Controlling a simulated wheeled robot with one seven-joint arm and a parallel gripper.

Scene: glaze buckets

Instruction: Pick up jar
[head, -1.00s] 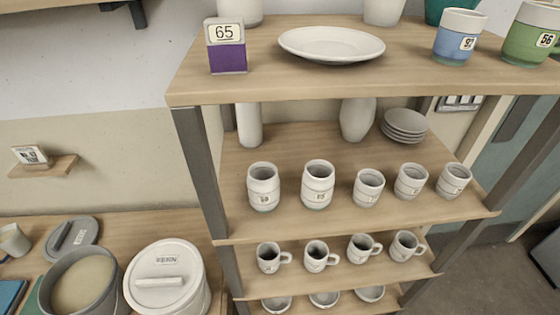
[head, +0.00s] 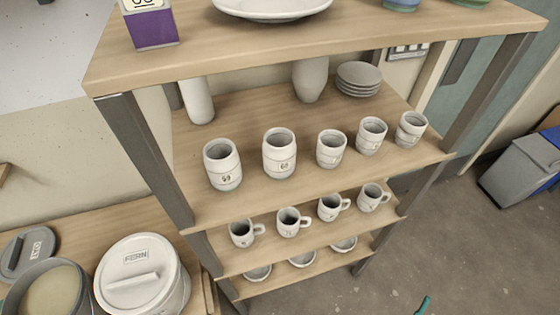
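Two pale grey jars with number labels stand upright on the second shelf in the head view. The left jar (head: 222,165) is nearest the shelf's left post, and the other jar (head: 279,153) stands just right of it. Three shorter pale cups (head: 331,149) continue the row to the right. A tall white bottle-like vessel (head: 198,101) and a vase (head: 310,80) stand behind them. The task does not say which jar is meant. My gripper is not in view.
The wooden top shelf (head: 250,58) overhangs the row, with a purple box (head: 152,25) and a white plate (head: 272,8). Mugs (head: 293,222) stand on the shelf below. A lidded bucket (head: 140,275) is at lower left. A grey bin (head: 520,165) stands right; open floor lies at lower right.

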